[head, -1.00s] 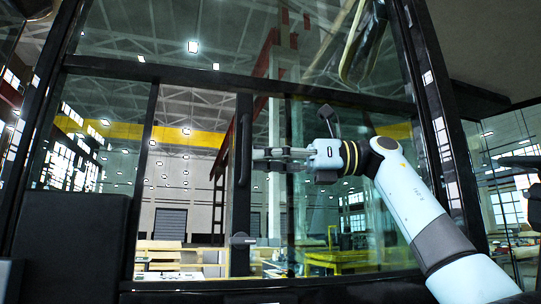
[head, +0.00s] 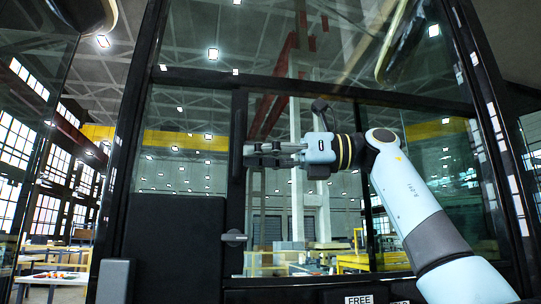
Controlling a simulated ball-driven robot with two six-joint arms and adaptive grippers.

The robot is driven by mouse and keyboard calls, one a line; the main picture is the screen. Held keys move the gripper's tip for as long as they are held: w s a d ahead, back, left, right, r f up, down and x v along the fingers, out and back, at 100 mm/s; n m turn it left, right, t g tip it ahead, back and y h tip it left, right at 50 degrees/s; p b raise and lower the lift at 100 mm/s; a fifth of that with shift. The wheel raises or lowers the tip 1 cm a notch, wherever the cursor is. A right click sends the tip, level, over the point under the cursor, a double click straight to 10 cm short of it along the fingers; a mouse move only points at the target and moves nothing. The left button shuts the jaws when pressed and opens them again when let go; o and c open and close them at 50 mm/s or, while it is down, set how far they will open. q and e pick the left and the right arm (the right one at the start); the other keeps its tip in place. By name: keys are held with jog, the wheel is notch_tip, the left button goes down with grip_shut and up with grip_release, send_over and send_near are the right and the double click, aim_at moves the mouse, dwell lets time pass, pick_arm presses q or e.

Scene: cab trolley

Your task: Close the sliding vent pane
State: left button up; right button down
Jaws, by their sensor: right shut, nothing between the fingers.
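The sliding vent pane (head: 285,225) is a clear pane with a black edge in the lower part of the cab window. A dark upright handle (head: 238,135) stands on its left edge, and that edge lines up with a black post of the window frame. I see no open gap beside it. A small grey latch (head: 234,237) sits low on this edge. My right gripper (head: 254,152) is shut and empty. Its fingers point left, against or just right of the handle; I cannot tell whether they touch. My left gripper is not in view.
A black panel (head: 172,245) stands in front of the lower-left glass. The window's black top rail (head: 310,87) runs above the pane. Dark rounded parts hang at the upper left (head: 85,12) and upper right (head: 402,42). A workshop lies beyond the glass.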

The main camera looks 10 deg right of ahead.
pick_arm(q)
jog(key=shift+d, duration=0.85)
pick_arm(e)
jog(key=shift+s+a, duration=0.1)
jog(key=shift+a, duration=0.4)
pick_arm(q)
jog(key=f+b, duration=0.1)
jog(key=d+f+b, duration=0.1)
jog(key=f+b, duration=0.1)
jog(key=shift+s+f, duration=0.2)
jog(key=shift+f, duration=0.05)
pick_arm(e)
jog(key=v, duration=1.4)
